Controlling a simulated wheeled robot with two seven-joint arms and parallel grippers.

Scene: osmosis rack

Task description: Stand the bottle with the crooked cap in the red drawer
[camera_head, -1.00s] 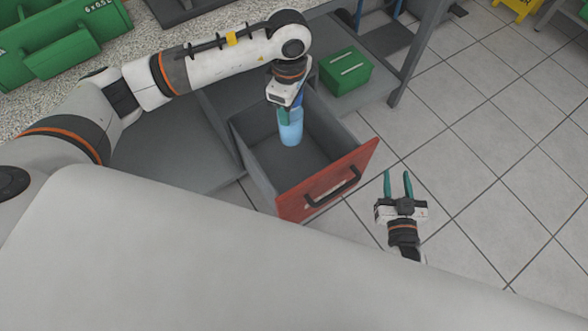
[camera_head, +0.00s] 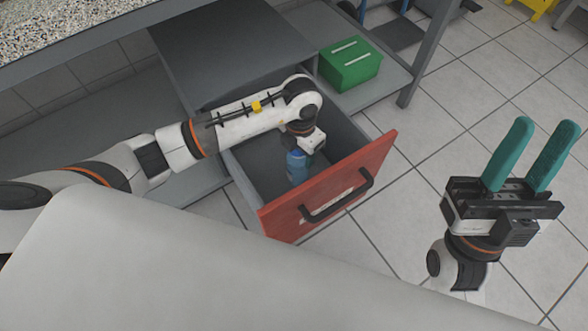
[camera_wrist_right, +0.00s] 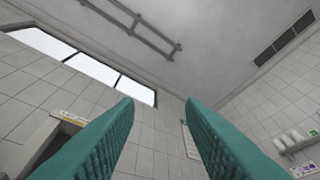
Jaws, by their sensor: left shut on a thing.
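The red drawer (camera_head: 283,222) is pulled open below the worktop, with a black handle on its red front and a grey inside. A blue bottle (camera_head: 297,167) is inside the drawer's opening and looks roughly upright. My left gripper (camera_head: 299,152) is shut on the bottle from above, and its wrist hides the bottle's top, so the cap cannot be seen. I cannot tell whether the bottle touches the drawer floor. My right gripper (camera_head: 531,156) is open and empty, pointing up, to the right of the drawer; its teal fingers (camera_wrist_right: 103,140) also show apart in the right wrist view.
A green box (camera_head: 350,64) stands on a low grey shelf behind the drawer, near a grey table leg (camera_head: 432,50). Speckled worktop (camera_head: 60,25) is at upper left. Tiled floor to the right is free around my right gripper.

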